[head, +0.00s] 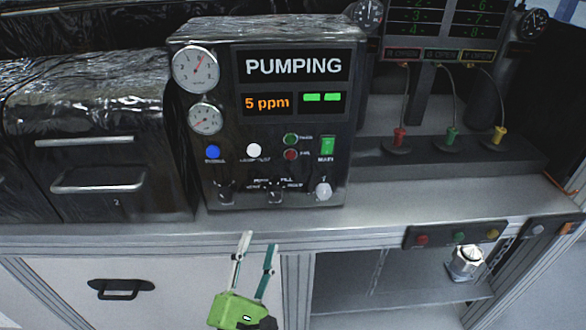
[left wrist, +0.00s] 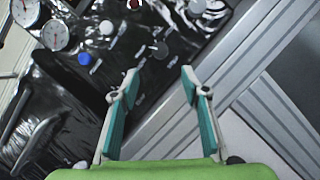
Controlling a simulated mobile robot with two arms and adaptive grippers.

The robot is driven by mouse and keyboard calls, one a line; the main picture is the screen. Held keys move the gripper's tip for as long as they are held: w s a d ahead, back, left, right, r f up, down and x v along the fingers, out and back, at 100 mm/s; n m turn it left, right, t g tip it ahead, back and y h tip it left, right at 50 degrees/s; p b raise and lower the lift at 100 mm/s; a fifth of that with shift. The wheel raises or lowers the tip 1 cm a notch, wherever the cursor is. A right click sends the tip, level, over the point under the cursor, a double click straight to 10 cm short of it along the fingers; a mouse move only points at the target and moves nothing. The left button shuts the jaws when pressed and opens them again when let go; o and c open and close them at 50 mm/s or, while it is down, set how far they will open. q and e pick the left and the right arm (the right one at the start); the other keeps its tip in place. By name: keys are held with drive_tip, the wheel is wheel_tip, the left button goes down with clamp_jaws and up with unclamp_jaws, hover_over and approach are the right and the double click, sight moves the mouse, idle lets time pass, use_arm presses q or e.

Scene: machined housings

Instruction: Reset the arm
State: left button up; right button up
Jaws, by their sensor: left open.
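My left gripper (head: 256,262) has a green body and two teal-lined fingers. In the head view it is at the bottom centre, in front of the bench edge and below the control panel. Its fingers are apart with nothing between them. In the left wrist view the open fingers (left wrist: 159,88) point toward the panel and the bench edge. The control panel (head: 270,120) reads "PUMPING" and "5 ppm", with two green bars lit; it also shows in the left wrist view (left wrist: 130,60). My right gripper is not in view.
A metal housing (head: 466,262) with a hex top sits on the lower shelf at right, under a button strip (head: 455,235). Red (head: 399,137), green (head: 451,137) and yellow (head: 499,134) connectors stand on the back ledge. A drawer unit (head: 100,150) is at left.

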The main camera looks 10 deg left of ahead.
use_arm(q)
drive_tip(key=s+f+m+g+h+b, duration=0.1)
drive_tip(key=s+f+m+g, duration=0.3)
drive_tip(key=f, duration=0.8)
drive_tip(key=f+m+g+h+b, duration=0.1)
drive_tip(key=f+m+g, duration=0.1)
drive_tip(key=f+m, duration=0.75)
drive_tip(key=s+f+m+g+b, duration=0.1)
drive_tip(key=s+f+m+g, duration=0.2)
drive_tip(key=f, duration=1.2)
drive_tip(key=s+a+f+m+g, duration=0.2)
drive_tip(key=s+f+m+g, duration=0.35)
drive_tip(key=s+f, duration=0.8)
drive_tip(key=s+a+f+m+g+y, duration=0.1)
drive_tip(key=s+a+f+m+g, duration=0.1)
drive_tip(key=s+f, duration=0.3)
drive_tip(key=s+a+f+m+g+y+b, duration=0.1)
drive_tip(key=s+f+m+g, duration=0.2)
drive_tip(key=s, duration=1)
wheel_tip(320, 180, down, 3)
drive_tip(key=shift+s+a+f+m+g+b, duration=0.15)
drive_tip(key=shift+s+a+m+g+b, duration=0.2)
drive_tip(key=shift+m, duration=0.65)
drive_tip(key=shift+w, duration=0.15)
